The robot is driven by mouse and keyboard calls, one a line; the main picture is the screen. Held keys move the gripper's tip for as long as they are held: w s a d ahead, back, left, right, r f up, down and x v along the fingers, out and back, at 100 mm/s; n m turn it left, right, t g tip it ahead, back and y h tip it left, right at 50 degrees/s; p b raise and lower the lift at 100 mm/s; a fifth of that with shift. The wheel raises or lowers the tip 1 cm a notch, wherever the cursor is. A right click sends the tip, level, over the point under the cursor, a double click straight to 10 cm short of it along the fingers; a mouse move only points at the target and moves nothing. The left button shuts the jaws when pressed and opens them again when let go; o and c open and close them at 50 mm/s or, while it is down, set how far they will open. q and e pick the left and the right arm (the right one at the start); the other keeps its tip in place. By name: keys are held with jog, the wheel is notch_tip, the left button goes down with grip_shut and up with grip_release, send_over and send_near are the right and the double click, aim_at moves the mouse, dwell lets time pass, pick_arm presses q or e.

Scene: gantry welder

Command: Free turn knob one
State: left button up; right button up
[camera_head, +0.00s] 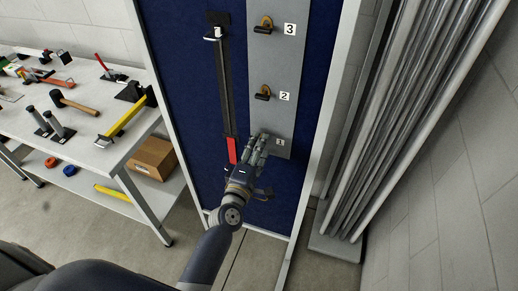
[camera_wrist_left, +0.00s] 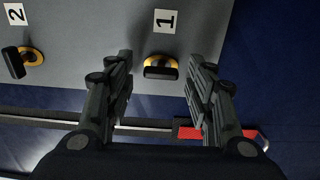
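Turn knob one, a black handle on a yellow ring, shows in the left wrist view (camera_wrist_left: 161,69) on a grey panel (camera_wrist_left: 120,30), next to the label 1 (camera_wrist_left: 166,20). My left gripper (camera_wrist_left: 172,75) is open, with one finger on each side of the knob and no visible contact. In the head view my left gripper (camera_head: 258,146) is at the panel's lower end and hides knob one; the label 1 (camera_head: 281,142) shows beside it. Knob two (camera_head: 263,93) and knob three (camera_head: 264,26) sit above on the panel (camera_head: 279,62). My right gripper is not in view.
A black bar with a red end (camera_head: 232,150) hangs on the blue board (camera_head: 185,80), close to my left gripper. A workbench (camera_head: 90,105) with several tools stands at left. Grey metal profiles (camera_head: 385,120) lean on the wall at right.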

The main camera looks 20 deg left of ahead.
pick_arm(q)
jog(key=s, duration=1.2)
jog(key=shift+a, duration=0.2)
jog(key=s+d+f+m+g+h+b, duration=0.1)
jog(key=s+f+m+g, duration=0.25)
jog(key=f, duration=0.85)
jog(key=s+f+m+g, duration=0.2)
jog(key=s+f+m, duration=0.25)
jog(key=f, duration=0.75)
jog(key=s+d+f+m+g+h+b, duration=0.1)
jog(key=s+f+m+g, duration=0.25)
jog(key=f, duration=0.85)
jog(key=s+a+f+m+g+y, duration=0.1)
jog(key=s+a+f+m+g, duration=0.1)
jog(key=s+f, duration=0.4)
jog(key=s+a+f+m+g+b, duration=0.1)
jog(key=s+a+f+m+g, duration=0.2)
jog(key=s, duration=0.9)
jog(key=s+a+f+m+g+y, duration=0.1)
jog(key=s+a+f+m+g, duration=0.2)
jog(key=s+f, duration=0.6)
jog(key=shift+f+m+y+b, duration=0.25)
jog(key=shift+m+y+b, duration=0.05)
jog(key=shift+m+b, duration=0.15)
jog(key=shift+w, duration=0.1)
